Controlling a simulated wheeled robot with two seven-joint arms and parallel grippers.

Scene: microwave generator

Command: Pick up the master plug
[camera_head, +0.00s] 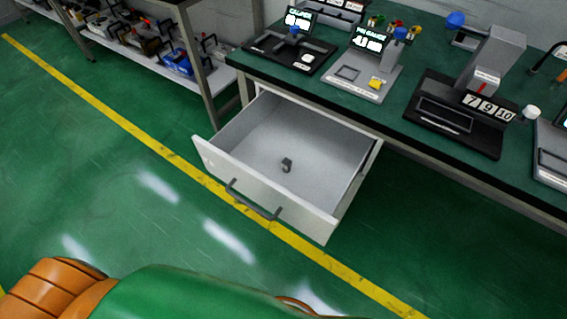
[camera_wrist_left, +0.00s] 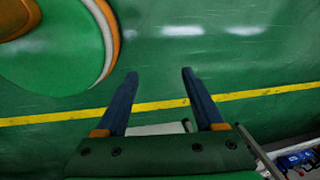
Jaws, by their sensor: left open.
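A small dark grey piece, which looks like the master plug (camera_head: 286,165), lies on the floor of the open drawer (camera_head: 228,129) in the head view. My left gripper (camera_wrist_left: 158,75) shows in the left wrist view with its two dark blue fingers apart and nothing between them. Green floor with a yellow line lies beyond the fingers, and a pale strip, perhaps the drawer front, shows between their bases. Neither gripper shows in the head view, so the distance from the left gripper to the plug cannot be told. The right gripper is not in view.
The drawer hangs out from under a green-topped workbench (camera_head: 390,112) bearing several gauges and devices. Its front carries a dark handle (camera_head: 252,200). A shelf with tools (camera_head: 150,40) stands at upper left. The green floor (camera_head: 90,170) in front is clear.

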